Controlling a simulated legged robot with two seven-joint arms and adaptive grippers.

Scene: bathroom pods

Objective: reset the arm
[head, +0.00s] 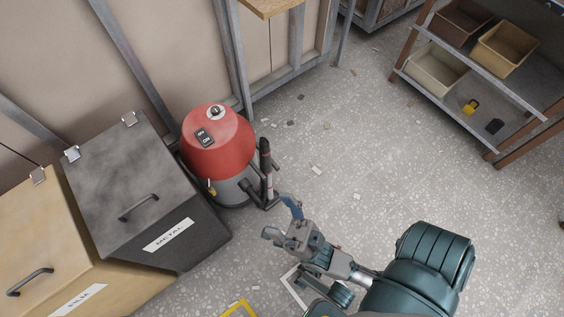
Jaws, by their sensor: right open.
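My right arm comes in from the lower right of the head view. Its right gripper (281,219) is open, with its two fingers spread apart and nothing between them. It is in front of the red and grey vacuum cleaner (222,150), near the base of the vacuum's dark upright tube (265,165). I cannot tell whether a finger touches the vacuum. My left gripper is not in the view.
A dark bin marked METAL (130,190) and a tan bin marked FILM (50,245) stand at the left. A shelf (480,90) with several boxes stands at the upper right. Small scraps lie on the speckled floor (400,160), which is otherwise open.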

